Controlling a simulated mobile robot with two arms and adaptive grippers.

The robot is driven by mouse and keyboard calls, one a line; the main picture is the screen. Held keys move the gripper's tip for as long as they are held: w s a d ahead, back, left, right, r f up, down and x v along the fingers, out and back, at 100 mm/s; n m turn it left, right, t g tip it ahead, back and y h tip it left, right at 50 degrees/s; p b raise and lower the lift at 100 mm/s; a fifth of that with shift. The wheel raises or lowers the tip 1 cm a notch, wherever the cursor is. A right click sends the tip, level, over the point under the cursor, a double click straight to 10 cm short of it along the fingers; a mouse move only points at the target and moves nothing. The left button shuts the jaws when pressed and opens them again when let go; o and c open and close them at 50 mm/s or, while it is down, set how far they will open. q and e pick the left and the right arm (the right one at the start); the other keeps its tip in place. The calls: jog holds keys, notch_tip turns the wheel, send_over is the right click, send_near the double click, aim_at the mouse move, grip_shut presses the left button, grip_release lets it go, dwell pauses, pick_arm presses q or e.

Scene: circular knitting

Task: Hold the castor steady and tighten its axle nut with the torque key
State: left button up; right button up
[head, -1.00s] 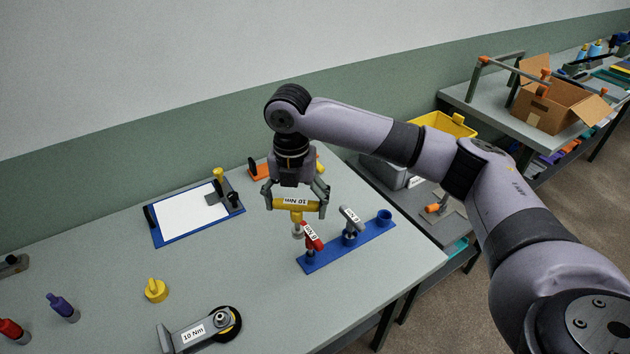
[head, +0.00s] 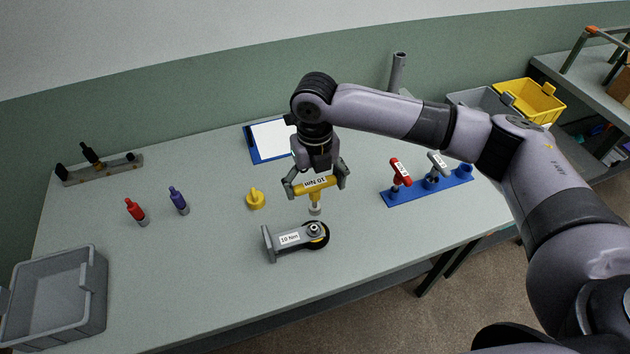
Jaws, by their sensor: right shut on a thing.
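The castor (head: 290,239) lies on its side on the table, with a label reading 10 Nm on its grey bracket and a black-and-yellow wheel at its right end. Its axle nut (head: 314,229) faces up. My right gripper (head: 316,185) is shut on the handle of the yellow torque key (head: 316,198), whose label reads 10 Nm. The key hangs upright with its socket down, just above and behind the castor's wheel; I cannot tell the exact gap. My left gripper is not in view.
A blue rack (head: 455,182) holds a red key (head: 400,172) and a grey key (head: 437,165) at the right. A grey bin (head: 55,298) sits front left; a clipboard (head: 268,141) lies behind.

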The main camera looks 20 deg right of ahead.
aim_at(314, 207)
jog(key=shift+a+r+p, duration=0.15)
jog(key=shift+r+p, duration=0.05)
jog(key=shift+p, duration=0.45)
jog(key=shift+f+b, duration=1.35)
jog(key=shift+f, duration=1.65)
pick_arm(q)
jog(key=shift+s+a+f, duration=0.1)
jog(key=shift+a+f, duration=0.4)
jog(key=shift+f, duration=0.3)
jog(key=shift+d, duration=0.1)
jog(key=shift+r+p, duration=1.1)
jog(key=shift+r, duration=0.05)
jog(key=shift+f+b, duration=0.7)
pick_arm(e)
jog(key=shift+f, duration=1.4)
jog(key=o, duration=1.2)
jog(key=shift+r, duration=0.1)
notch_tip(314, 207, up, 12)
